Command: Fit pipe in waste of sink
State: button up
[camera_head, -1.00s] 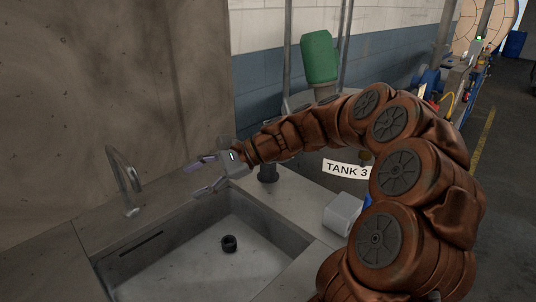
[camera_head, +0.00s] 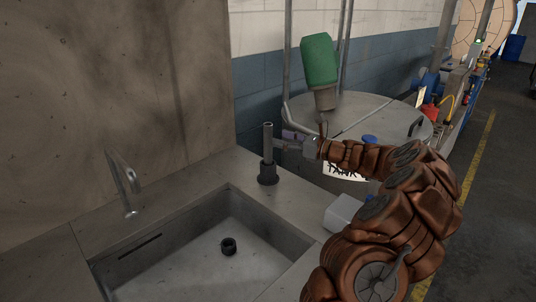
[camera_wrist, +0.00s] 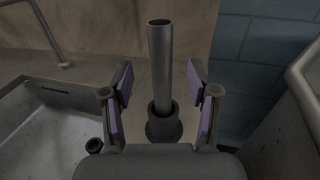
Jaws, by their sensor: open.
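A grey pipe (camera_head: 268,141) stands upright in a dark round holder (camera_head: 268,173) on the counter, right of the sink (camera_head: 185,262). The sink's waste (camera_head: 229,246) is a short black ring in the basin floor. My gripper (camera_head: 287,140) is just right of the pipe. In the wrist view my gripper (camera_wrist: 160,95) is open, with one finger on each side of the pipe (camera_wrist: 161,70); the fingers appear apart from it. The holder (camera_wrist: 164,124) stands below, and the waste (camera_wrist: 94,145) shows at lower left.
A curved tap (camera_head: 126,180) stands at the sink's back left. A concrete wall (camera_head: 120,75) rises behind. A green-topped fixture (camera_head: 319,62) and a round tank lid (camera_head: 375,118) are at right. A pale box (camera_head: 343,213) sits on the counter's right edge.

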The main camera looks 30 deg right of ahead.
aim_at(267, 133)
jog(key=shift+r+p+x, duration=0.1)
jog(key=shift+p+x, duration=0.25)
jog(key=shift+x, duration=1.15)
jog(key=shift+r+p+x, duration=0.15)
jog(key=shift+p+x, duration=0.2)
jog(key=shift+x, duration=1.2)
jog(key=shift+d, duration=0.1)
jog(key=shift+c, duration=0.3)
grip_shut()
